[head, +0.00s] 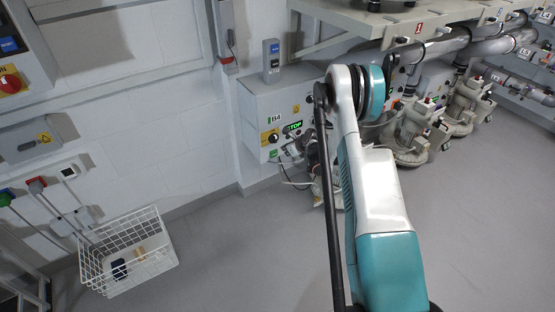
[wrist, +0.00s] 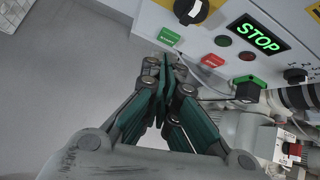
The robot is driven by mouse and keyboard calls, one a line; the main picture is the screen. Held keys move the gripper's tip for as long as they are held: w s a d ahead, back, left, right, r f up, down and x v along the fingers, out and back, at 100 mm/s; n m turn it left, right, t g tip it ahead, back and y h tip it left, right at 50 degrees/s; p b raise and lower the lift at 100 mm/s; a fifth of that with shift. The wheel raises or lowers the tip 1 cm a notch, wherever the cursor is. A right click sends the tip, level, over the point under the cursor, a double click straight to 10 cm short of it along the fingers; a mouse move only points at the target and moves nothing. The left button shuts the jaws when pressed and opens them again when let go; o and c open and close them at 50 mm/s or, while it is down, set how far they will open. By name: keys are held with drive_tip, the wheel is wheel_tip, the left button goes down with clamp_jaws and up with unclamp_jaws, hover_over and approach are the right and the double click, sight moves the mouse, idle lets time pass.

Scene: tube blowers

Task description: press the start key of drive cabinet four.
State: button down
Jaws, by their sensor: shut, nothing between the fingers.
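Drive cabinet four (head: 262,107) is the grey wall box marked B4 in the head view. Its lit display (head: 292,127) reads STOP in green, as it does in the wrist view (wrist: 258,35). In the wrist view a small green plate (wrist: 170,36) with white lettering and a red one (wrist: 212,60) sit on the panel; the lettering is too small to read. My gripper (wrist: 165,68) is shut and empty, its tips just below the green plate in the picture. I cannot tell whether they touch the panel. In the head view my arm hides most of the gripper.
Pipes and blowers (head: 412,135) stand to the right.

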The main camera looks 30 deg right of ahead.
wheel_tip(320, 180, down, 7)
drive_tip(key=s+d+m, duration=0.1)
drive_tip(key=m, duration=0.1)
drive_tip(key=shift+d+r+m, duration=0.15)
drive_tip(key=shift+d+m, duration=0.25)
drive_tip(key=shift+a, duration=0.1)
